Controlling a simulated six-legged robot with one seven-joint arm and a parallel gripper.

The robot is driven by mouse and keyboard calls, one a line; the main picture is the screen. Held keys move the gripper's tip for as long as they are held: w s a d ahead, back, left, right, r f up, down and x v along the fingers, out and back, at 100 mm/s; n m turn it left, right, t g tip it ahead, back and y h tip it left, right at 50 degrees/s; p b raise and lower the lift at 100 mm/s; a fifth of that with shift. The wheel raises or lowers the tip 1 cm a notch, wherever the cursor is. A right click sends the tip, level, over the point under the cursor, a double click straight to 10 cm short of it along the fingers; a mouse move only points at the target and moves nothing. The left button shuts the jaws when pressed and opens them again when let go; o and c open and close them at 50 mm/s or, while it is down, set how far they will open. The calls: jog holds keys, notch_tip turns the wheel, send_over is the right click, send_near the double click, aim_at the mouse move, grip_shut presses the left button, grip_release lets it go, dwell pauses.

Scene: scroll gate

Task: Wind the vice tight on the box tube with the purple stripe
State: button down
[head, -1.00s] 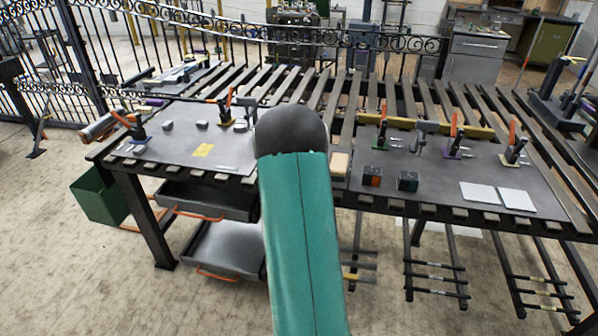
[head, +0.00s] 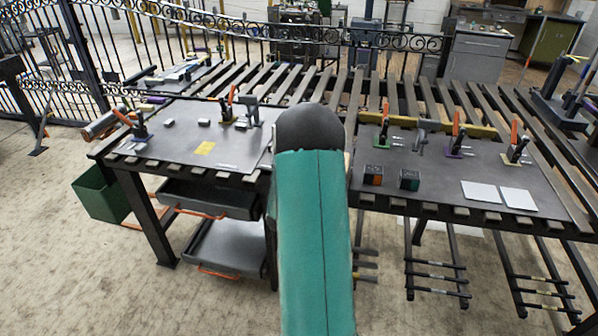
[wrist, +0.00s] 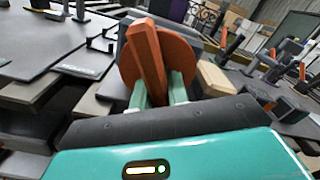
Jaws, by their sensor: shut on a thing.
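In the wrist view my gripper (wrist: 162,92) has its two pale green fingers shut on an orange-brown handle bar (wrist: 147,58). The bar stands tilted in front of a round orange disc (wrist: 180,65). A grey body, perhaps the vice, shows partly behind the disc. In the head view my arm hides the gripper, the handle and whatever is clamped there. I cannot make out the box tube's purple stripe for sure; a small purple patch (head: 155,100) shows at the back left of the bench.
The slatted bench carries a left plate (head: 180,150) and a right plate (head: 540,180). Toggle clamps with orange handles (head: 516,140) stand on them. Two small dark blocks (head: 409,180) and white sheets (head: 480,192) lie right of my arm. A tan block (wrist: 214,78) is close beside the disc.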

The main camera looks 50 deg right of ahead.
jog(key=shift+a, duration=0.1)
jog(key=c, duration=1.4)
grip_release()
jog(key=shift+o, duration=0.2)
jog(key=v, duration=1.3)
jog(key=shift+s+a, duration=0.2)
jog(key=shift+a, duration=0.15)
